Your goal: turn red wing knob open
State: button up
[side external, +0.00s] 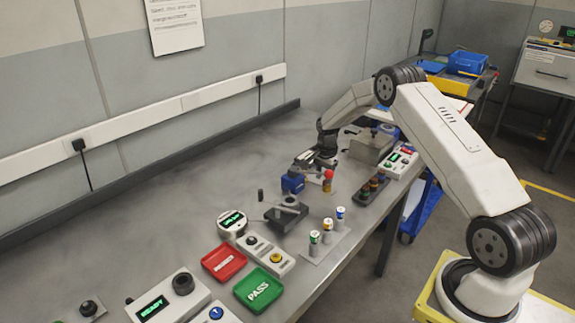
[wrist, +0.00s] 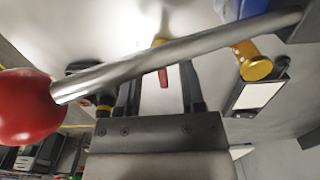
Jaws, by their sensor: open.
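In the wrist view, a small red piece (wrist: 163,77) with a brass-coloured part (wrist: 158,42) shows between the two dark fingers of my gripper (wrist: 160,82). It looks like the red wing knob, seen nearly edge-on. The fingers are apart, one on each side in the picture; I cannot tell whether they touch it. A steel rod with a red ball end (wrist: 28,106) crosses in front. In the side external view, my gripper (side external: 314,163) is low over the bench beside the red ball; the wing knob cannot be made out there.
A blue block (side external: 292,184) stands just left of the gripper. Red (side external: 224,263) and green (side external: 258,289) trays lie nearer. The bench behind the blue block is clear.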

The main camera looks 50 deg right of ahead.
jog(key=shift+f, duration=0.85)
grip_shut()
